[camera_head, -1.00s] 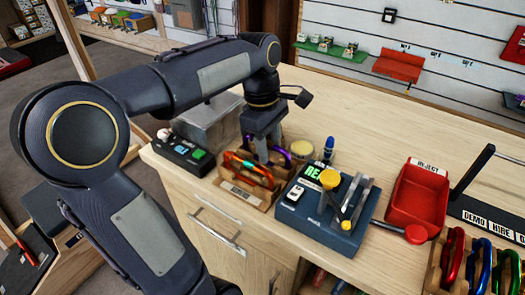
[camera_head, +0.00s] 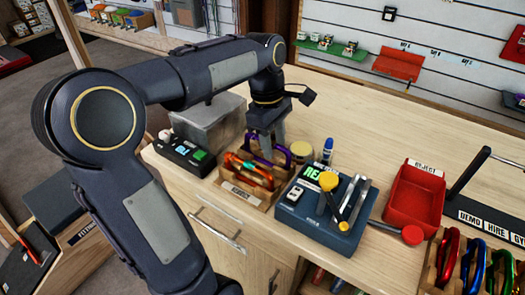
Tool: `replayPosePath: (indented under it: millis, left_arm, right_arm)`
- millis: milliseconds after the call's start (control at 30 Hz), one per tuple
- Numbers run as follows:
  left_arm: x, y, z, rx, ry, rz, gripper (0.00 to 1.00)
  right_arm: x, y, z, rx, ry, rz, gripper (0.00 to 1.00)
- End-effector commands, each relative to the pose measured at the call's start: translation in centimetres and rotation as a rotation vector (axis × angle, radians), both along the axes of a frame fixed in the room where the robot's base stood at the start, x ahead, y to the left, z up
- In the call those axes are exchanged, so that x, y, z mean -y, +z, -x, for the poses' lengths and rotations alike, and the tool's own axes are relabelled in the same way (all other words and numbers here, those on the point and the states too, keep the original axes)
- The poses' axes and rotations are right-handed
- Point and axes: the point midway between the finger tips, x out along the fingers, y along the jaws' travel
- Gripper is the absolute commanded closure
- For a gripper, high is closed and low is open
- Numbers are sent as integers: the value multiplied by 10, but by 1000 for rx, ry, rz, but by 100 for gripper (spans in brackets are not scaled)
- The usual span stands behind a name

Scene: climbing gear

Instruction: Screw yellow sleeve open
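My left gripper (camera_head: 269,152) points down over a wooden tray (camera_head: 238,192) on the counter. Its fingers are around a purple carabiner (camera_head: 287,151), which shows on both sides of them and looks raised above the tray. Orange-red carabiners (camera_head: 250,170) sit in the tray just in front. A blue-grey fixture (camera_head: 318,222) to the right carries a round yellow knob (camera_head: 329,178), a yellow part below it and upright metal plates. I cannot make out a yellow sleeve on any carabiner. My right gripper is out of view.
A grey bin (camera_head: 214,123) and a black box with green lights (camera_head: 183,153) stand left of the tray. A blue-capped bottle (camera_head: 327,150) stands behind the fixture. A red reject bin (camera_head: 414,195) and a rack of coloured carabiners (camera_head: 447,262) are right. The counter behind is clear.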

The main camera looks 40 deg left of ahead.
Motion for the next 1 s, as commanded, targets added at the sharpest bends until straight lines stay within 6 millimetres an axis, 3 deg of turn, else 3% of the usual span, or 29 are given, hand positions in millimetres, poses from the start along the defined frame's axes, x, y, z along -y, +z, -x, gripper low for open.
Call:
replayPosePath:
  millis: [1000]
  left_arm:
    - [0,29,0,3,0,0,60]
  right_arm:
    - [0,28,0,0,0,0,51]
